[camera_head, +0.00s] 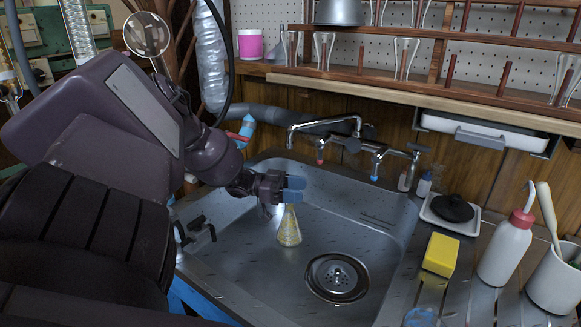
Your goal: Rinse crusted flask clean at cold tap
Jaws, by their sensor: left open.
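The crusted flask (289,230) is a small conical flask with yellowish patches, upright in the steel sink (330,225), left of the drain. My left gripper (291,188), with blue fingertips, is open just above it and hides the top of its neck. I cannot tell whether the fingers touch the neck. A chrome mixer with a long spout (325,122) stands behind the sink. A blue-marked tap (376,168) is to its right, and a red mark (320,158) shows to its left. No running water can be made out. My right gripper is out of view.
A drain (337,277) lies in the basin floor. On the right are a yellow sponge (440,254), a black item in a white dish (453,208), a red-capped wash bottle (504,250) and a white pot (555,283) with a brush. Glassware shelves hang above.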

